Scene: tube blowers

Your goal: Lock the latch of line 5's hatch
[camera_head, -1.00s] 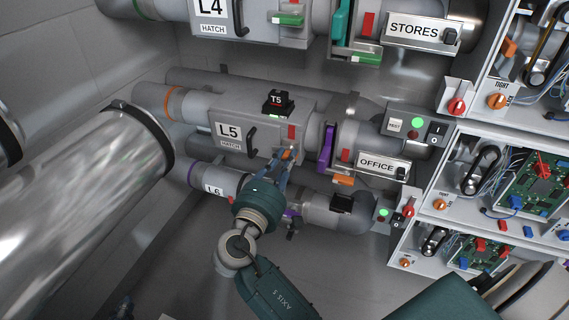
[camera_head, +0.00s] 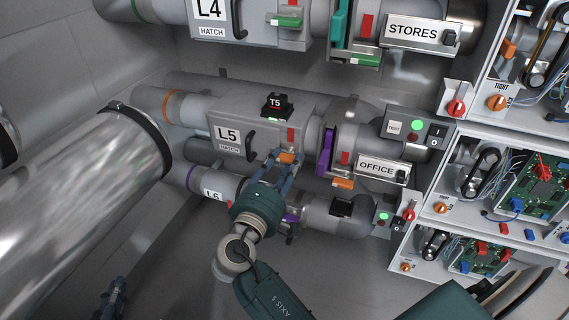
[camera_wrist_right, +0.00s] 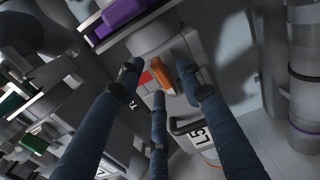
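Line 5's hatch (camera_head: 262,125) is the grey box labelled L5, with a black handle at its front. Its latch, a short orange lever (camera_head: 288,157), sits below a red block (camera_head: 291,135) at the hatch's right end. In the right wrist view the orange lever (camera_wrist_right: 187,76) lies between the spread fingers, next to the red block (camera_wrist_right: 145,77). My right gripper (camera_head: 284,161) is open around the lever; contact cannot be made out. My left gripper (camera_head: 113,297) is low at the left, partly cut off, its fingers unclear.
A purple gate plate (camera_head: 327,150) and the OFFICE sign (camera_head: 377,168) stand right of the hatch. Line 6's pipe (camera_head: 212,187) runs below, line 4's hatch (camera_head: 250,25) above. Open electronics cabinets (camera_head: 520,190) stand right.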

